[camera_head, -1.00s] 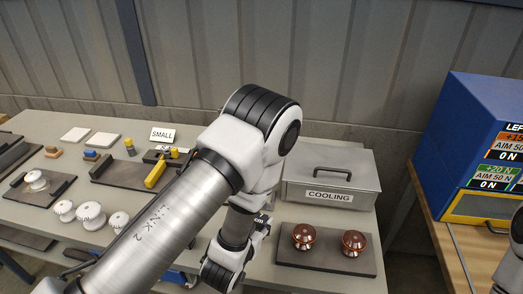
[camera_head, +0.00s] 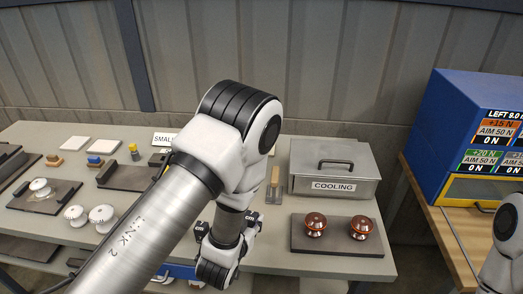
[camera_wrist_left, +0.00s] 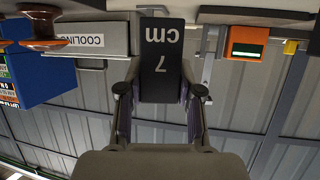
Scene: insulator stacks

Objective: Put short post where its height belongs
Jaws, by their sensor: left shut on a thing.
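My left gripper (camera_wrist_left: 160,93) is shut on a dark block marked "7 cm" (camera_wrist_left: 161,65), seen upside down in the left wrist view. The block stands out between the two fingers. In the head view my left arm reaches over the bench and hides most of the hand and the block. My right gripper is not in view; only part of the right arm shows at the right edge.
A grey lidded box marked "COOLING" (camera_head: 312,158) stands right of my arm. Two brown insulators (camera_head: 315,223) sit on a dark plate (camera_head: 338,245) before it. White insulators (camera_head: 101,216) and dark trays (camera_head: 20,198) lie left. A blue cabinet (camera_head: 440,125) stands far right.

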